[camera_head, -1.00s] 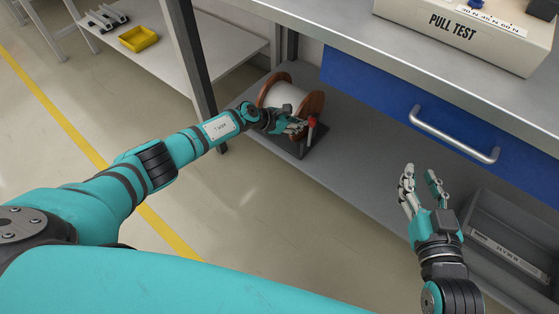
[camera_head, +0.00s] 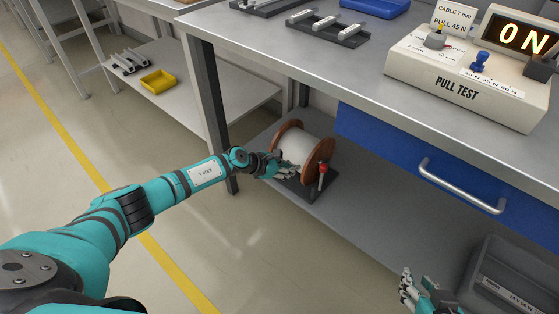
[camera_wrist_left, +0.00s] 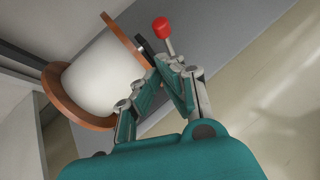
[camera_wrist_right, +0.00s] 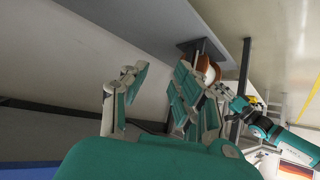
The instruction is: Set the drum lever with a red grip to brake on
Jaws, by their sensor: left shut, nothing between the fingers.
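The drum (camera_head: 297,148) is a white spool with brown flanges, on a dark base on the shelf under the bench. Its lever has a red grip (camera_head: 323,168) and stands roughly upright at the near right flange. My left gripper (camera_head: 291,172) is shut and empty in front of the drum, left of the lever. In the left wrist view the red grip (camera_wrist_left: 161,27) shows just beyond the fingertips (camera_wrist_left: 168,66), with a visible gap. My right gripper (camera_head: 416,290) is open, low at the right; its spread fingers (camera_wrist_right: 158,78) show in the right wrist view.
A blue drawer with a metal handle (camera_head: 460,188) hangs right of the drum. A pull test box (camera_head: 470,85) with a lit display stands on the bench. A dark bench leg (camera_head: 210,120) stands left of the drum.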

